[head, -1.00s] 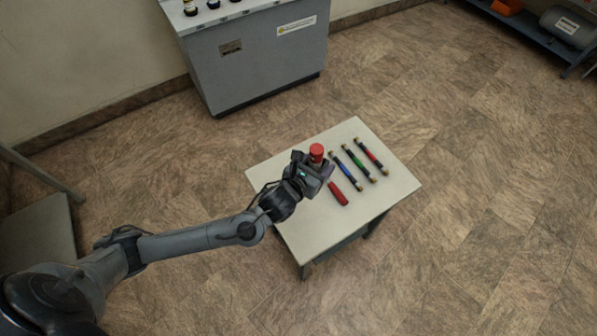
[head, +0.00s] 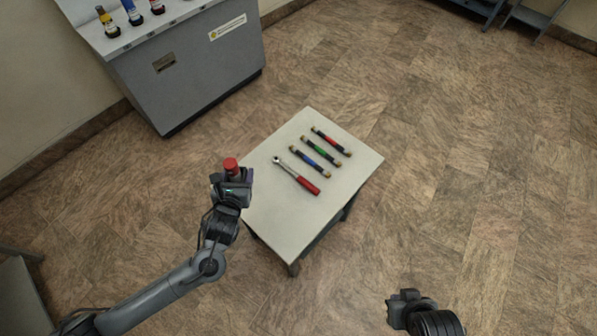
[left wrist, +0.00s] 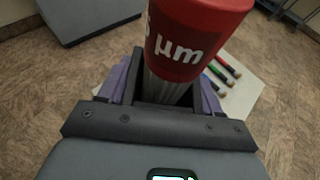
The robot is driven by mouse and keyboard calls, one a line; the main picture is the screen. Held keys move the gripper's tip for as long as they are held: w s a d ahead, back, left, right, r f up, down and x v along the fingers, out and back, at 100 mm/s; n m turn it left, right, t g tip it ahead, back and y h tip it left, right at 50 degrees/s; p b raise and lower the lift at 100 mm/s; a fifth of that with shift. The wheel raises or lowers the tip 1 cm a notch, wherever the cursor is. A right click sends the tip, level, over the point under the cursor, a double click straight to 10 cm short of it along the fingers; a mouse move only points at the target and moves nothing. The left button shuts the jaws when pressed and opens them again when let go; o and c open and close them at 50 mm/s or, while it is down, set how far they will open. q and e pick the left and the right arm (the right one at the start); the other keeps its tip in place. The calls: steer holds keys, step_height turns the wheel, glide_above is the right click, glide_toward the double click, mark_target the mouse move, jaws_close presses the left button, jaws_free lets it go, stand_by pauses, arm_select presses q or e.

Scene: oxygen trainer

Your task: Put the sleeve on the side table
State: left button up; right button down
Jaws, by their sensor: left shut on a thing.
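My left gripper (head: 233,182) is shut on a red-topped cylinder, the sleeve (head: 231,164). In the left wrist view the sleeve (left wrist: 185,40) stands upright between the fingers, with a red cap marked "µm" and a ribbed grey body below it. The gripper holds it at the left edge of the side table (head: 262,215), seen from above; I cannot tell its height. My right gripper (head: 403,300) shows at the bottom right, away from the table; its fingers are not clear.
On the table lie a red-handled ratchet wrench (head: 297,176) and three banded rods: blue (head: 309,162), green (head: 320,151) and red (head: 331,142). The table's near left part is bare. A grey cabinet (head: 190,75) with coloured fittings on top stands behind.

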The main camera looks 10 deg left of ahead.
arm_select(q)
steer(key=w+d+f+n+y+b, duration=0.1)
steer(key=d+f+b, duration=0.2)
steer(key=f, duration=0.5)
steer(key=w+d+f+n+y+b, duration=0.1)
steer(key=d+f+b, duration=0.25)
steer(key=f, duration=0.55)
steer(key=w+d+r+m+h+b, duration=0.1)
steer(key=w+d+r+b, duration=0.4)
steer(key=w+d, duration=0.4)
steer(key=b, duration=0.2)
glide_above(271, 196)
step_height(271, 196, down, 7)
steer(key=shift+a+f+b, duration=0.1)
steer(key=shift+f+b, duration=0.4)
steer(key=shift+f, duration=1.6)
steer(key=shift+f, duration=0.1)
steer(key=o, duration=1.1)
